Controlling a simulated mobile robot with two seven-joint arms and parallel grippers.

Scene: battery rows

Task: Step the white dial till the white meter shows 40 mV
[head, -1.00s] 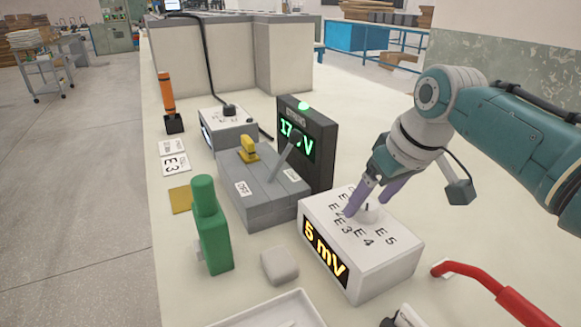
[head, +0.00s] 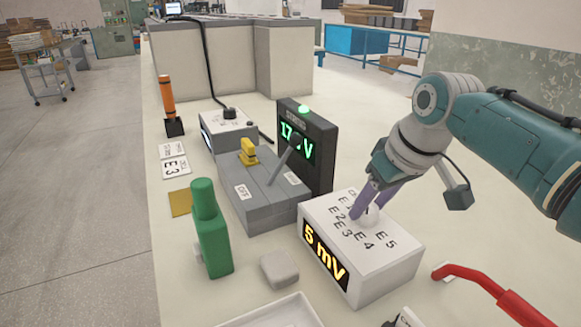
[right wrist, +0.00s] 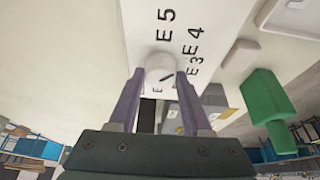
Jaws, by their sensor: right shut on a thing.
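The white meter (head: 375,290) is a white box in the head view, and its front display reads 5 mV in yellow. The white dial (head: 373,215) is a small round knob on its top, ringed by labels such as E2 to E5. My right gripper (head: 367,209) comes down from above with its purple fingers closed on the dial. In the right wrist view the dial (right wrist: 160,66) sits between the two fingertips, with a dark mark on it. Where this mark points is hard to tell. My left gripper is not in view.
A dark meter (head: 318,175) with a green display stands behind, next to a grey switch box (head: 265,215) with a lever. A green upright object (head: 212,235) and a grey block (head: 279,269) are at left. A red bent handle (head: 480,280) lies at right.

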